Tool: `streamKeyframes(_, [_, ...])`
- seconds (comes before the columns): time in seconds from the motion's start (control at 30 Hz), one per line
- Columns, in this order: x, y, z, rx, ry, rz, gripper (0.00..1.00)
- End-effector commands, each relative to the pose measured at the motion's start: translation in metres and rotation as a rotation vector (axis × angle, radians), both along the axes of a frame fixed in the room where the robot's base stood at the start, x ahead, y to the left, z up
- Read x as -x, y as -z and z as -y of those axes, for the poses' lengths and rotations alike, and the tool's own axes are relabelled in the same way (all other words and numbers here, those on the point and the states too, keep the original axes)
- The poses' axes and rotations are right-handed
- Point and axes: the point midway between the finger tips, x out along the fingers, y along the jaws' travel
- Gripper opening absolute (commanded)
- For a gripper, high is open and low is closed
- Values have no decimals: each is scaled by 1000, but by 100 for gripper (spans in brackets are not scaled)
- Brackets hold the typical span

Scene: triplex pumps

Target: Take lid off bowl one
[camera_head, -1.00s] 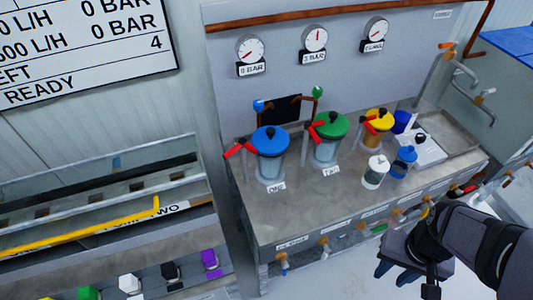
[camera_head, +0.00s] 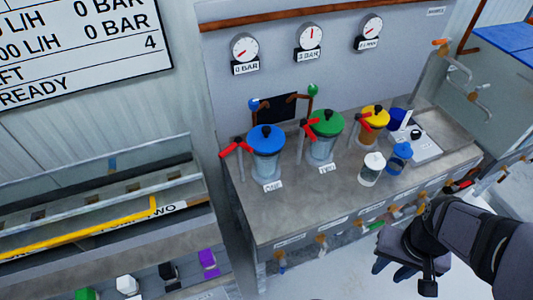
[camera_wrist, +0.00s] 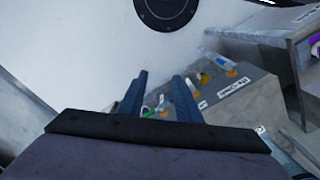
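Bowl one (camera_head: 267,165) is a clear cylinder at the left of the bench with a blue lid (camera_head: 266,138) and a black knob on top. The lid sits on the bowl. A tag in front of it appears to read ONE. A red lever (camera_head: 236,148) stands at its left. My gripper (camera_head: 392,268) is low at the right, in front of the bench and well away from the bowl. In the wrist view its two blue fingers (camera_wrist: 158,97) are apart with nothing between them.
A green-lidded bowl (camera_head: 322,142) and a yellow-lidded bowl (camera_head: 372,122) stand to the right. A white jar (camera_head: 371,168) and a blue-lidded jar (camera_head: 399,158) are near the front. Taps line the bench front. A rack with a yellow rail (camera_head: 80,232) is at left.

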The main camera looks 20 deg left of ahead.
Motion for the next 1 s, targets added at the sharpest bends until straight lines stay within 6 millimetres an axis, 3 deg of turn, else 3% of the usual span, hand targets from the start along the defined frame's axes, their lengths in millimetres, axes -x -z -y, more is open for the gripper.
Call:
streamKeyframes(0.03, [0,0,0,0,0,0,36])
streamKeyframes(0.07, [0,0,0,0,0,0,43])
streamKeyframes(0.37, [0,0,-1,0,-2,0,43])
streamKeyframes(0.57, [2,-5,-16,0,-75,-9,43])
streamKeyframes(0.8, [28,4,-62,21,-311,-128,43])
streamKeyframes(0.93, [13,1,-105,34,-470,-135,43])
streamKeyframes(1.0, [-6,-3,-139,36,-562,-110,43])
